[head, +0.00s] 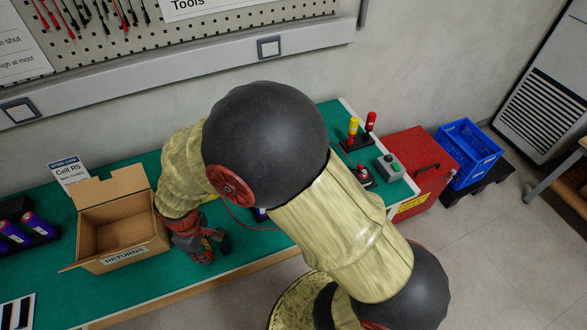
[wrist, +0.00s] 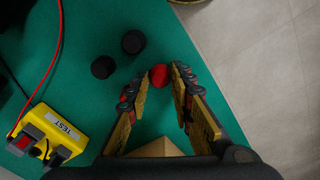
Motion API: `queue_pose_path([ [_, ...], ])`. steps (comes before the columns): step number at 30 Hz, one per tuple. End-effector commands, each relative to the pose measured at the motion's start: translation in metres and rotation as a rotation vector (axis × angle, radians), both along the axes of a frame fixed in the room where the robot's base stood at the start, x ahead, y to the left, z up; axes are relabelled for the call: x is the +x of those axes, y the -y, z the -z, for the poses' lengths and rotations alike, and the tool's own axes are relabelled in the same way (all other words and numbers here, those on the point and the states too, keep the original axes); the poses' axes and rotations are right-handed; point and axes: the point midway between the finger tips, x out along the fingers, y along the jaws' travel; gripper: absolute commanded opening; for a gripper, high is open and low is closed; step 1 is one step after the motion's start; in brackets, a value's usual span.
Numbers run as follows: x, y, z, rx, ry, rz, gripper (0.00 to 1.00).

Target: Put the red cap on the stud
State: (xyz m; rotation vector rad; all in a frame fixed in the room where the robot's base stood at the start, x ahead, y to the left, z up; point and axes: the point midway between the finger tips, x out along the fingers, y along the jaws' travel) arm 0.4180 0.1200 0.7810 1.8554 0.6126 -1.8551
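The red cap (wrist: 159,75) shows in the wrist view as a small round red thing between the tips of my gripper (wrist: 161,72). One finger is on each side of it. A narrow gap seems to show on the right side, and I see no clear grip on it. In the head view my gripper (head: 203,248) is low over the front part of the green table, and the cap is hidden there. I cannot make out the stud in either view.
Two black round pieces (wrist: 118,55) stand close by on the green table (wrist: 85,30). A yellow TEST box (wrist: 55,128) with a red lead is at the lower left. An open cardboard RETURNS box (head: 122,262) stands left of my gripper. A red cabinet (head: 418,160) is at the table's right end.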

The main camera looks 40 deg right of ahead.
Motion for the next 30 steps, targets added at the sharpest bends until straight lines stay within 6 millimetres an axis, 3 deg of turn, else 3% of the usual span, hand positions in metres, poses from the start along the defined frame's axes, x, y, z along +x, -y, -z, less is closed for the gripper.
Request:
queue_pose_path([
  [6,0.0,0.0,0.0,0.0,0.0,0.0,0.06],
  [11,0.0,0.0,-0.002,0.0,0.0,0.0,0.06],
  [30,0.0,0.0,-0.051,-0.001,-0.001,0.0,0.05],
])
